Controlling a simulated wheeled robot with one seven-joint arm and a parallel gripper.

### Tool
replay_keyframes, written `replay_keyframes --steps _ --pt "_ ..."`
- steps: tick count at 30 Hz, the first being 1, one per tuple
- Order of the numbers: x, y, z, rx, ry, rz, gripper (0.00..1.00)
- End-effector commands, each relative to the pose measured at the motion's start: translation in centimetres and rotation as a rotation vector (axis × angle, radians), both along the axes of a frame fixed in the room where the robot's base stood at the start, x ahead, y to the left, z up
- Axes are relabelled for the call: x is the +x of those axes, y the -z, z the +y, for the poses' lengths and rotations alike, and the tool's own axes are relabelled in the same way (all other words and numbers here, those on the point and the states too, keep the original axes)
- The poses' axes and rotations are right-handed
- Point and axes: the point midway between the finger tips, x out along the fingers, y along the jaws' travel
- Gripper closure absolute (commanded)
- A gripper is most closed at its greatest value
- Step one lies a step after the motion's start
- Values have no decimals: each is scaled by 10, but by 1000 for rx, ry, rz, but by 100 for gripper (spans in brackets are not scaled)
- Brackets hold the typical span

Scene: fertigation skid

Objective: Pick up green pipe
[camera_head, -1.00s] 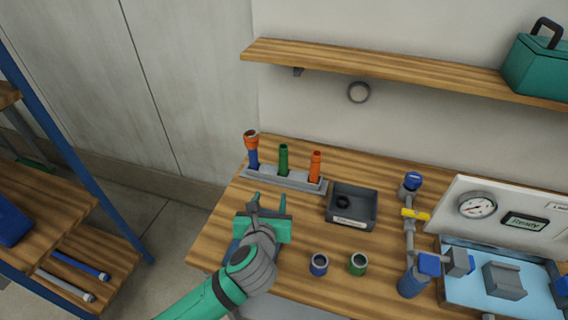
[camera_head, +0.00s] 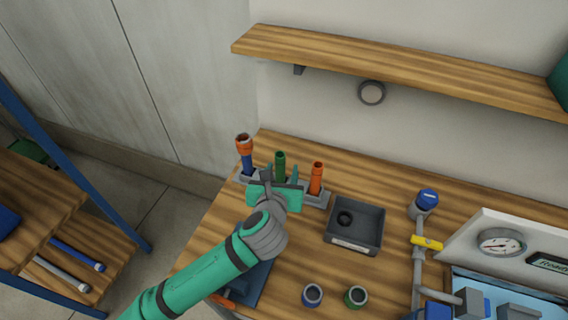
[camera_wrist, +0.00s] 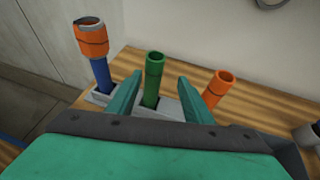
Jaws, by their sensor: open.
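The green pipe (camera_head: 280,165) stands upright in the middle slot of a grey rack (camera_head: 318,199) on the wooden bench. In the wrist view the green pipe (camera_wrist: 153,78) rises between my gripper's two fingers, slightly beyond them; I cannot tell its exact distance from the fingertips. My gripper (camera_head: 280,174) is open and empty in front of the rack; its spread fingers also show in the wrist view (camera_wrist: 157,88). My gripper hides the lower part of the green pipe in the head view.
A blue pipe with an orange top (camera_head: 246,155) stands left of the green pipe and an orange pipe (camera_head: 316,178) right of it. A grey bin (camera_head: 370,240) is to the right. Blue (camera_head: 312,295) and green (camera_head: 355,297) rings stand nearer. A wooden shelf (camera_head: 400,72) hangs above.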

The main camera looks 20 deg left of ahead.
Motion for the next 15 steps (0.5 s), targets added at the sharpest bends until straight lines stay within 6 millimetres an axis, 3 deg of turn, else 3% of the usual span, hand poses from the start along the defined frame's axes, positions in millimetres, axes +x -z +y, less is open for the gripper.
replay_keyframes --steps 6,15 --pt "28 13 11 -2 -9 1 54" --pt "47 23 14 -3 -7 0 54"
